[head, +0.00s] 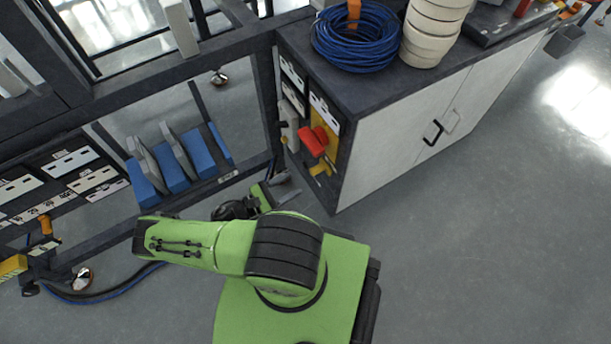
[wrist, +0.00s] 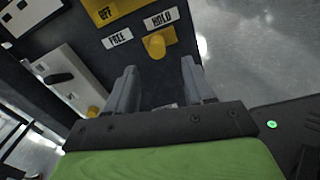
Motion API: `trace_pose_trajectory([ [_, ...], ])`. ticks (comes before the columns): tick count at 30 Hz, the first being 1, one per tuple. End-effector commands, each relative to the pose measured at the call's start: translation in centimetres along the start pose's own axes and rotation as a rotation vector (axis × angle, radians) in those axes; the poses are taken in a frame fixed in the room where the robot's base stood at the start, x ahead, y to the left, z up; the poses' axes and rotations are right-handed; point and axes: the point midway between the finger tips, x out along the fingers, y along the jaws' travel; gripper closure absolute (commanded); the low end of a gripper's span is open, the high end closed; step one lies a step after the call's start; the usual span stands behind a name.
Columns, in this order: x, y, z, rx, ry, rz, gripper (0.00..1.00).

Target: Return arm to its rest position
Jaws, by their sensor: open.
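My gripper (wrist: 160,72) is open, its two grey fingers apart and nothing between them. In the wrist view it faces a dark panel with a yellow knob (wrist: 157,44) between FREE and HOLD labels; the knob lies beyond the fingertips, apart from them. In the head view my green arm (head: 230,248) is bent low beside the cabinet. My gripper (head: 283,186) shows small near the cabinet's lower front corner, partly hidden by the arm.
A cabinet (head: 395,140) stands close by, with a red handle (head: 314,142) on its end panel and a blue cable coil (head: 355,40) on top. A dark rack (head: 105,225) with blue holders (head: 173,172) stands left. The floor (head: 490,260) at right is clear.

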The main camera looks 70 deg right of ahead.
Motion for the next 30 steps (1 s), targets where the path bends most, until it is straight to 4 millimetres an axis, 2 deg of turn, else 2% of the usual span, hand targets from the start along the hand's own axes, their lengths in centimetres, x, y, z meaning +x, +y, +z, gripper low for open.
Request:
trace_pose_trajectory([
  [1, -1.1, 0.1, -0.1, 0.001, 0.003, 0.003, 0.47],
  [3, -2.2, 0.0, -0.1, 0.001, 0.002, 0.001, 0.47],
  [7, -3.0, -0.1, 0.0, -0.001, 0.0, -0.001, 0.47],
  [26, -3.1, -0.1, 0.1, -0.001, 0.0, -0.002, 0.47],
  [28, -3.1, 0.1, 0.8, -0.001, 0.0, -0.002, 0.47],
  [30, -3.1, 0.4, 2.3, 0.0, 0.0, -0.002, 0.47],
])
